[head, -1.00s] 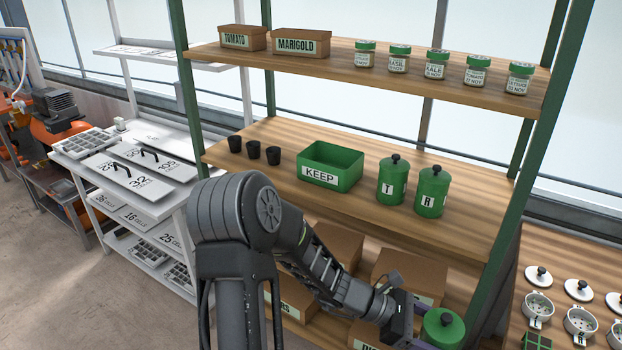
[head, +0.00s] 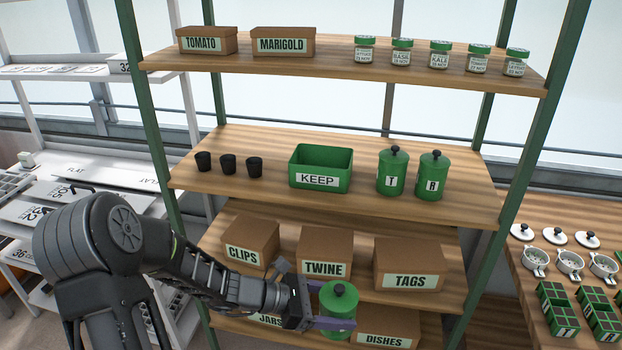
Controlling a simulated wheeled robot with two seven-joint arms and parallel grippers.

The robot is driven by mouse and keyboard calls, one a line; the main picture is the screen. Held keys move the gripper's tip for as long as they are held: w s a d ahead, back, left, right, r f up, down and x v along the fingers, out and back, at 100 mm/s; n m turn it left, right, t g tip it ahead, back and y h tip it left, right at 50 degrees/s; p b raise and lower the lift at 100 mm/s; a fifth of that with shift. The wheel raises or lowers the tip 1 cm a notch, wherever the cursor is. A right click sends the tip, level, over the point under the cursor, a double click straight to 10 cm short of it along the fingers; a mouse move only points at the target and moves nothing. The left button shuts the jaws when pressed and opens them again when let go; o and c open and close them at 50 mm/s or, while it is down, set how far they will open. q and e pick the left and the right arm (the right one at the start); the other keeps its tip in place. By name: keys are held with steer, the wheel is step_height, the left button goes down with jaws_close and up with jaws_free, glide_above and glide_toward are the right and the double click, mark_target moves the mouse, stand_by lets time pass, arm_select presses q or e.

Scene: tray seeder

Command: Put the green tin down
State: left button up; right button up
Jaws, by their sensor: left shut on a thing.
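A green tin (head: 340,299) with a black lid knob is in my left gripper (head: 335,322). The gripper is shut on its sides and holds it upright in front of the lower shelves, below the TWINE and TAGS boxes. No letter shows on this tin. Two similar green tins, marked T (head: 391,173) and R (head: 432,177), stand on the middle shelf (head: 340,208) right of the green KEEP box (head: 321,168). I cannot tell whether the held tin touches a shelf. My right gripper is not in view.
Three black pots (head: 228,164) stand left on the middle shelf. The CLIPS (head: 250,240), TWINE (head: 325,250) and TAGS (head: 409,262) boxes fill much of the shelf below. The middle shelf's right end is bare.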

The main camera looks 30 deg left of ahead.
arm_select(q)
steer(key=w+a+r+n+t+y+p, duration=0.1)
steer(key=w+a+r+n+t+y, duration=0.1)
steer(key=a+r, duration=0.5)
steer(key=w+a+r+n+t+y+p, duration=0.1)
steer(key=w+a+r+n+y+p, duration=0.1)
steer(key=a+r, duration=0.6)
steer(key=w+a+r+n+t+y+p, duration=0.1)
steer(key=w+a+r+n+y, duration=0.3)
steer(key=r, duration=1)
steer(key=a+n+t+y, duration=0.1)
steer(key=a+n+y, duration=0.1)
steer(key=a, duration=0.1)
steer(key=shift+a+t, duration=0.15)
steer(key=shift+t, duration=0.15)
steer(key=shift+w, duration=0.1)
